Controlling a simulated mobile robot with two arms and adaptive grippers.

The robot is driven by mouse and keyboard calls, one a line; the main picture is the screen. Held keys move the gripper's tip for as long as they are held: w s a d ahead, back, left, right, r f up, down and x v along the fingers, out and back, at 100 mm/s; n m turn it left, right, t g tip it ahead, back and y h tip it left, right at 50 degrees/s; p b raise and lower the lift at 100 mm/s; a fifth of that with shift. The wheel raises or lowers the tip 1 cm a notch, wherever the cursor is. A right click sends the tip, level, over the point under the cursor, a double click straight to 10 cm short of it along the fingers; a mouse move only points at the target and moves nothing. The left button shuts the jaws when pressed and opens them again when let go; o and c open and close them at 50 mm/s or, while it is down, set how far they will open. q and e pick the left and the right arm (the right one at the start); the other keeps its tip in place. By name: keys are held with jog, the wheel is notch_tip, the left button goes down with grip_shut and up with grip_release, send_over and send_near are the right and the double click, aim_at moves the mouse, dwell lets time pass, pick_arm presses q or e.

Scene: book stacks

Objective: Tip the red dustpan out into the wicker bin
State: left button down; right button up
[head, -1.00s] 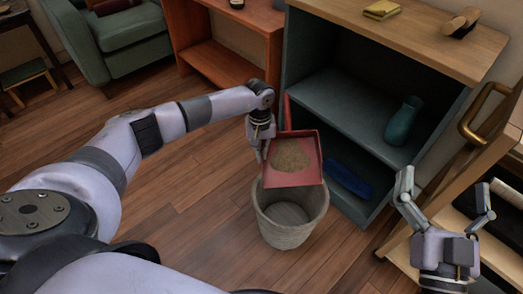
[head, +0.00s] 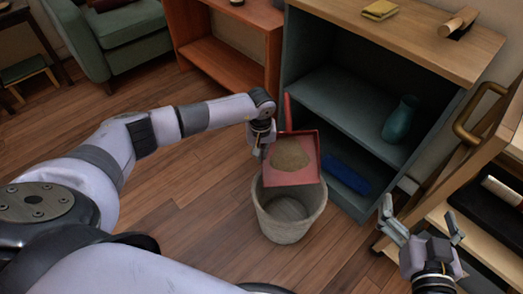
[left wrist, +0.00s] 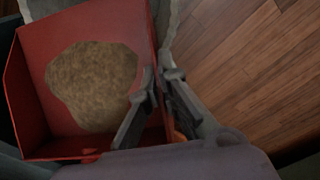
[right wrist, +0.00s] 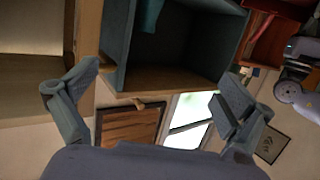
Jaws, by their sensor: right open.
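The red dustpan (head: 306,174) holds a sandy brown heap of dirt (head: 290,155) and is above the back part of the wicker bin (head: 287,224). My left gripper (head: 264,142) is shut on the dustpan at its left side; in the left wrist view its fingers (left wrist: 160,88) close over the pan's edge region. The pan (left wrist: 30,60) and heap (left wrist: 92,85) also show there. The bin stands on the floor, and its visible inside looks empty. My right gripper (head: 422,226) is open and empty at the lower right; its spread fingers also show in the right wrist view (right wrist: 158,92).
A teal shelf unit (head: 340,100) with a wooden top stands behind the bin, with a teal vase (head: 400,120) and a blue object (head: 347,173) on its shelves. A wooden cart (head: 475,165) is at the right. An orange shelf (head: 225,65) stands behind. Floor left of the bin is clear.

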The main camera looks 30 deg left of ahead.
pick_arm(q)
jog(key=shift+s+d+t+p, duration=0.25)
jog(key=shift+t+p, duration=0.15)
jog(key=shift+p, duration=0.1)
jog(key=shift+s+d+t+y+p, duration=0.2)
jog(key=shift+s+t+y+p, duration=0.1)
jog(key=shift+t+y+p, duration=0.15)
jog(key=shift+s+d+t+y+p, duration=0.35)
jog(key=shift+s+t+y+p, duration=0.1)
jog(key=shift+s+t, duration=0.2)
jog(key=shift+s+d+t+y, duration=0.3)
jog(key=shift+s+t+y, duration=0.1)
jog(key=shift+t, duration=0.1)
pick_arm(e)
jog(key=s+d+f+g+h, duration=0.2)
jog(key=s+d+f+g, duration=0.2)
jog(key=s+f+g, duration=0.3)
jog(key=shift+s+f+g, duration=0.4)
jog(key=shift+s+f, duration=0.65)
jog(key=shift+f, duration=0.5)
